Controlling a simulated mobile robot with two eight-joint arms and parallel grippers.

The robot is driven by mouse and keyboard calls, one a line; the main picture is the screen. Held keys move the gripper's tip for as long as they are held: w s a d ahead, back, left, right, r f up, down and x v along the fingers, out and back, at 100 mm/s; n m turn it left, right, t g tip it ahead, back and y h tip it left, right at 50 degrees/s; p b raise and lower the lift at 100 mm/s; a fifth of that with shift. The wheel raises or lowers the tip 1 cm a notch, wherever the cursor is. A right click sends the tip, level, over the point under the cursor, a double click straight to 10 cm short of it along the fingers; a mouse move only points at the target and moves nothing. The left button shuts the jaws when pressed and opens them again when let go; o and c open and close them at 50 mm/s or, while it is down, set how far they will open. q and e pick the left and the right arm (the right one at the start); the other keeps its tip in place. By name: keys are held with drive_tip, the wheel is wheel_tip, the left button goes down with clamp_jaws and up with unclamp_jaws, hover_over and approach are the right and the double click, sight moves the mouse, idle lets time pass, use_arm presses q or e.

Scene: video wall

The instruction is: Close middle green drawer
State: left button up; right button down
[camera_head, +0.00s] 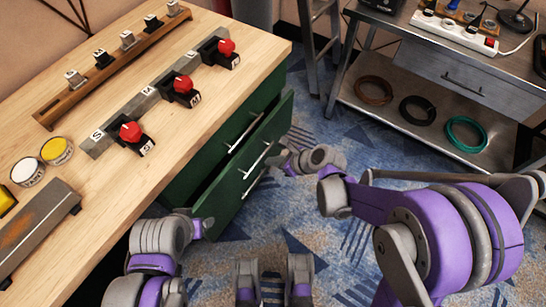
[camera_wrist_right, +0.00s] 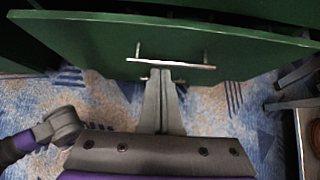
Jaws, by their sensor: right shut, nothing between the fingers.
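The middle green drawer (camera_head: 236,180) stands pulled out from the green cabinet under the wooden workbench. Its bar handle (camera_head: 257,160) is on the front; the drawer front (camera_wrist_right: 230,45) and handle (camera_wrist_right: 170,62) also show in the right wrist view. My right gripper (camera_head: 279,160) is in front of the drawer, beside the handle. In the wrist view its fingers (camera_wrist_right: 160,73) are shut and empty, with tips just below the handle; I cannot tell whether they touch. My left gripper (camera_head: 205,227) is low by the drawer's near end, mostly hidden, its jaws unclear.
An upper green drawer (camera_head: 222,140) with its own handle is closed. The wooden workbench (camera_head: 205,110) holds red-topped switches and small cans. A metal bench (camera_head: 440,60) with coiled cables on its shelf stands at the right.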

sight(245, 155)
drive_tip(key=w+a+f, duration=0.1)
drive_tip(key=a, duration=0.1)
drive_tip(key=w+a+f+b, duration=0.1)
drive_tip(key=w+a, duration=0.1)
drive_tip(key=w+a+f, duration=0.1)
drive_tip(key=a+f, duration=0.1)
drive_tip(key=shift+w, duration=0.25)
drive_tip(key=shift+w+a, duration=0.2)
drive_tip(key=shift+a, duration=0.05)
drive_tip(key=w+a, duration=0.1)
drive_tip(key=a, duration=0.1)
drive_tip(key=w+a, duration=0.1)
drive_tip(key=shift+w+a+b, duration=0.3)
drive_tip(key=shift+w+a, duration=0.1)
drive_tip(key=shift+r, duration=0.1)
